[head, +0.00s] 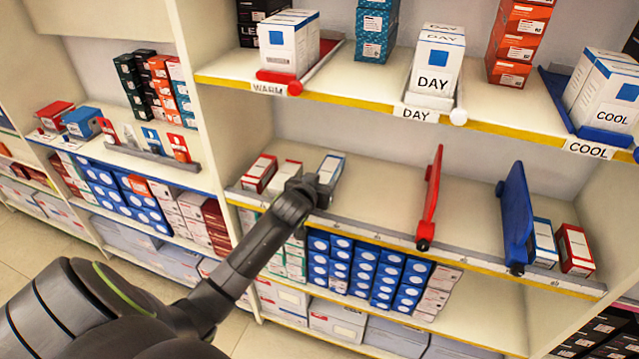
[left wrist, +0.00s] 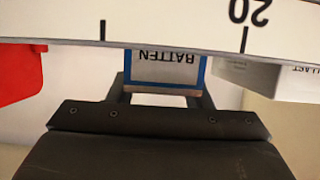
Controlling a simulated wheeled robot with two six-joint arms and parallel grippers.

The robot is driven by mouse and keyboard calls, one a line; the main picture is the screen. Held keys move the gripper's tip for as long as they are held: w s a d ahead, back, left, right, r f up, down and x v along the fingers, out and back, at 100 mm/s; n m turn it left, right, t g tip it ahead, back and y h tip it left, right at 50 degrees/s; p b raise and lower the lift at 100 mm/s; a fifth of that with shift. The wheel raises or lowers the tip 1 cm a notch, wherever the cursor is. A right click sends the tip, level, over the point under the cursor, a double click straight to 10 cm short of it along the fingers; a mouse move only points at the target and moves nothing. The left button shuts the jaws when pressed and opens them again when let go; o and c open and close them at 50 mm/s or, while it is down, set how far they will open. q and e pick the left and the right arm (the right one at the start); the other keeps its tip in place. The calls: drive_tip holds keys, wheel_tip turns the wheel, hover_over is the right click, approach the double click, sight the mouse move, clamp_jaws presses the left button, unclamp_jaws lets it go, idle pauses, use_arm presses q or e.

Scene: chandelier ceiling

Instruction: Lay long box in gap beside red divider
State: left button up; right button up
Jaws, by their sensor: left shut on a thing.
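The long box (head: 331,167), white with blue edges, is on the middle shelf at the right end of the left box row. In the left wrist view its end (left wrist: 166,68) reads "BATTEN" upside down. My left gripper (head: 322,190) is shut on this end at the shelf's front; a finger stands on each side of it in the left wrist view (left wrist: 163,92). The red divider (head: 432,197) stands upright to the right, apart from the box; it also shows in the left wrist view (left wrist: 18,72). Bare shelf lies between them. My right gripper is not in view.
A white box (head: 286,174) and a red box (head: 259,174) lie left of the long box. A blue divider (head: 516,215) stands right of the red one, with bare shelf between. A scale strip (head: 385,235) runs along the shelf front. The upper shelf (head: 345,93) overhangs.

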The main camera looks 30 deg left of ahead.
use_arm(q)
drive_tip(key=o, duration=1.1)
drive_tip(key=shift+f, duration=0.15)
drive_tip(key=shift+c, duration=0.2)
drive_tip(key=shift+r, duration=0.25)
drive_tip(key=v, duration=1.2)
drive_tip(key=shift+f, duration=0.1)
